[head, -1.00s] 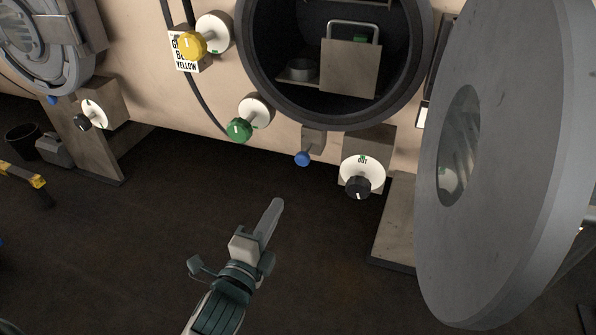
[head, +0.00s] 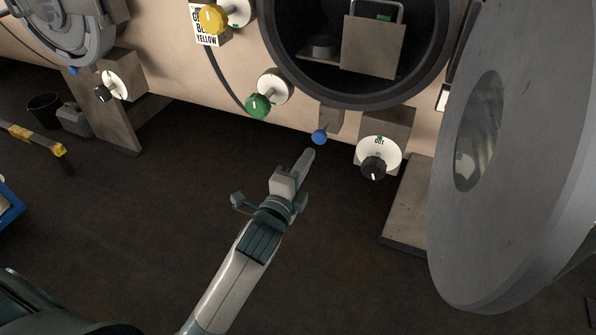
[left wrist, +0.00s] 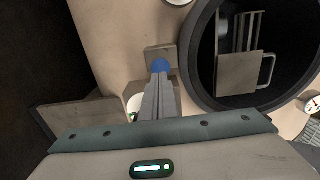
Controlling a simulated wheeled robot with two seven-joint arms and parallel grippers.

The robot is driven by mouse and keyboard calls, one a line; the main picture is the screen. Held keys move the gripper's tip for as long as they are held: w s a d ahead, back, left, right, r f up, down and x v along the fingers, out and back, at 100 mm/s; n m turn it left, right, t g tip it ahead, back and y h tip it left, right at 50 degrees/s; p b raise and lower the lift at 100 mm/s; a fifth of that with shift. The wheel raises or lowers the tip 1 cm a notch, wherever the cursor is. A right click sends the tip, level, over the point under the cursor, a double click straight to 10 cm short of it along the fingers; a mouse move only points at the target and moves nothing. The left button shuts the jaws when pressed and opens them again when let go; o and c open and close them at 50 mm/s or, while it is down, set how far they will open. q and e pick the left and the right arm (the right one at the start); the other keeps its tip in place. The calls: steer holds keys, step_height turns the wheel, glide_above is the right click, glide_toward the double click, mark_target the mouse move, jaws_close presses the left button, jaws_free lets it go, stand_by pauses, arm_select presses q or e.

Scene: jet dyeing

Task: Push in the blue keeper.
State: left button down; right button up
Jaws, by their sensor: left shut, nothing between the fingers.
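The blue keeper (head: 319,137) is a small round blue knob on a grey bracket under the rim of the open round port. My left gripper (head: 309,154) is shut and empty, with its tips just below and left of the keeper in the head view. In the left wrist view the blue keeper (left wrist: 160,65) shows right beyond the fingertips (left wrist: 160,80), which overlap its lower edge. I cannot tell whether they touch. My right gripper is not in view.
The thick grey round door (head: 510,230) stands open at the right. A black knob on a white dial (head: 376,160) is right of the keeper, and a green knob (head: 258,105) is to its left. The floor below is clear.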

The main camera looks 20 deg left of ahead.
mark_target(318, 140)
arm_select(q)
steer(key=w, duration=0.4)
steer(key=shift+w, duration=0.15)
arm_select(e)
steer(key=shift+w+a+r, duration=0.35)
steer(key=shift+w+a, duration=0.15)
steer(key=shift+w, duration=0.3)
steer(key=shift+d, duration=0.1)
